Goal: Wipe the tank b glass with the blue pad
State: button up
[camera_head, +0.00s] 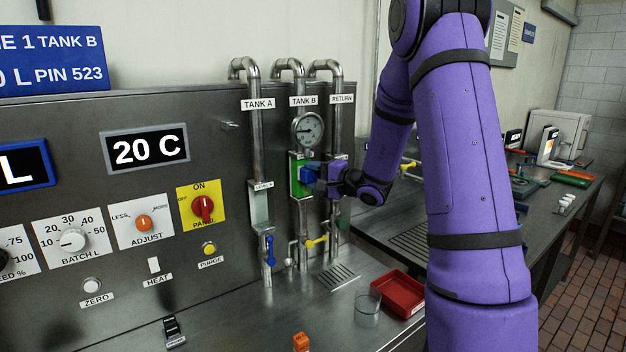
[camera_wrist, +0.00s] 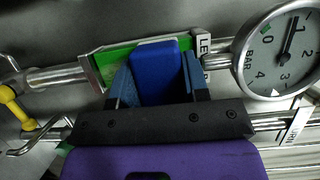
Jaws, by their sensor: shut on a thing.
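The tank B glass (camera_head: 295,175) is a narrow sight glass with green in it, on the middle pipe under the round gauge. It also shows in the wrist view (camera_wrist: 108,62) as a green strip in a metal frame. My gripper (camera_head: 316,174) is shut on the blue pad (camera_head: 307,174). In the wrist view the pad (camera_wrist: 158,70) sits between the two fingers of my gripper (camera_wrist: 158,85) and overlaps the green glass, hiding its middle. The pad is at the glass in both views; I cannot tell whether it presses on it.
The pressure gauge (camera_head: 308,130) is just above the glass. The tank A pipe (camera_head: 257,150) stands left and the return pipe (camera_head: 337,125) right. A yellow valve handle (camera_head: 317,241) and blue handle (camera_head: 269,249) are below. A red tray (camera_head: 398,294) and clear beaker (camera_head: 367,305) stand on the counter.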

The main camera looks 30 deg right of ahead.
aim_at(302, 198)
jog(key=shift+r, duration=1.8)
jog(key=shift+f, duration=5.75)
jog(key=s, duration=0.6)
jog(key=shift+s, duration=0.1)
jog(key=s, duration=0.3)
jog(key=shift+d, duration=0.1)
